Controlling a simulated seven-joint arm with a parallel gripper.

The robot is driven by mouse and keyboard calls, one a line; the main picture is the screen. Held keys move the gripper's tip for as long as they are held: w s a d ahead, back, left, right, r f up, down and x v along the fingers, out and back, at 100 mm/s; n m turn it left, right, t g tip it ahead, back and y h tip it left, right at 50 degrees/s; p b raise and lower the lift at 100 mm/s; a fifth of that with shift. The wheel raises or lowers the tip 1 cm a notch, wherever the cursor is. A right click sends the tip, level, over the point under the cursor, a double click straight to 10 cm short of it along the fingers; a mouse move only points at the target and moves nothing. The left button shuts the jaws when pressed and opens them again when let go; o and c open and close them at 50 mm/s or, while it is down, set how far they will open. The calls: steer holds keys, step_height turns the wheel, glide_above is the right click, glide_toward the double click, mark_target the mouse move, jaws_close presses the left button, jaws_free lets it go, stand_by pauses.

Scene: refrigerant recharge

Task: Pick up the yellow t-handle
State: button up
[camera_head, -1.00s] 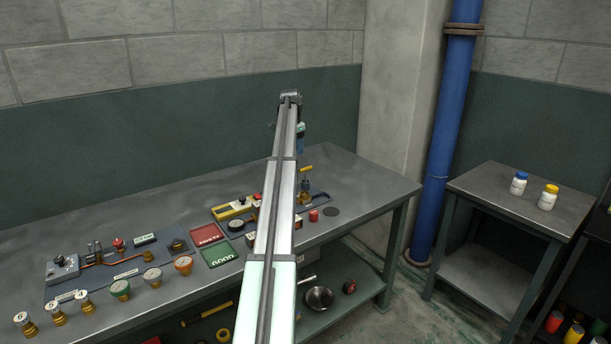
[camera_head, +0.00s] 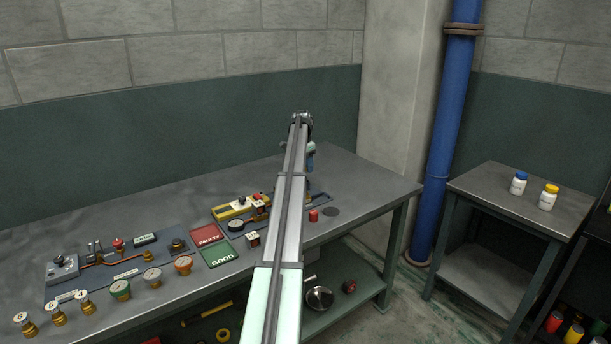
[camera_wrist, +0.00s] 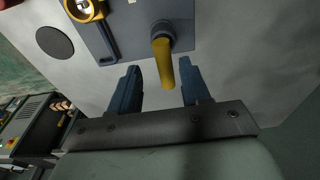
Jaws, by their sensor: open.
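The yellow t-handle (camera_wrist: 163,64) shows in the wrist view, standing out from a dark round fitting on a grey-blue plate. My gripper (camera_wrist: 160,76) is open, with one blue finger on each side of the handle's free end. The fingers look apart from it, with a gap on both sides. In the head view my arm hides the handle, and my gripper (camera_head: 311,165) shows only in part beside the arm, over the right part of the bench.
The bench (camera_head: 374,190) also holds a red cap (camera_head: 313,215), a dark disc (camera_head: 331,211), red and green trays and several gauges. A yellow ring fitting (camera_wrist: 84,9) is on the same plate. A small side table (camera_head: 500,199) with two bottles stands at right.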

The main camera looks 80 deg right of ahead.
steer(key=shift+d+f, duration=0.2)
steer(key=shift+f, duration=1.05)
steer(key=shift+d+f, duration=0.15)
steer(key=shift+f, duration=1.1)
jaws_close()
